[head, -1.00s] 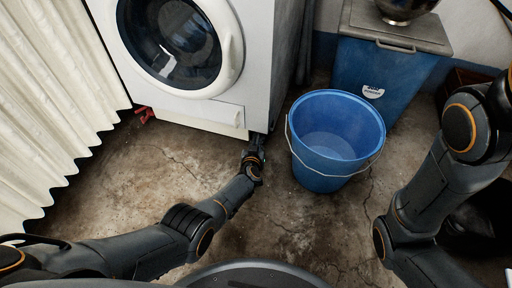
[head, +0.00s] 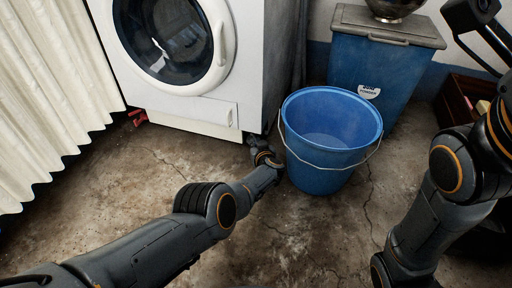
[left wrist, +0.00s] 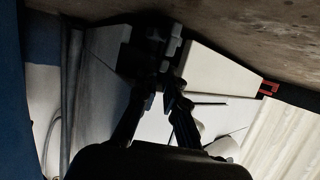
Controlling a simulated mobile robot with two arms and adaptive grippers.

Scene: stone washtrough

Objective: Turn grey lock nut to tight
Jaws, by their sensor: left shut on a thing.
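The white washing machine (head: 215,113) stands on the floor at the back left. My left gripper (head: 257,144) is low at its front right corner, mostly hidden by my wrist. In the left wrist view, my left gripper (left wrist: 160,88) is shut, its fingers meeting at a dark foot under the machine. A greyish part (left wrist: 174,47) shows just beyond the fingertips; it looks like part of the foot. The grey lock nut cannot be made out clearly in the shadow. My right arm is at the right edge; its gripper does not show clearly.
A blue bucket (head: 333,168) stands close to the right of my left wrist. A blue lidded bin (head: 375,80) is behind it. A red object (head: 138,117) lies by the machine's left corner. A pale curtain (head: 50,90) hangs at left. The front floor is clear.

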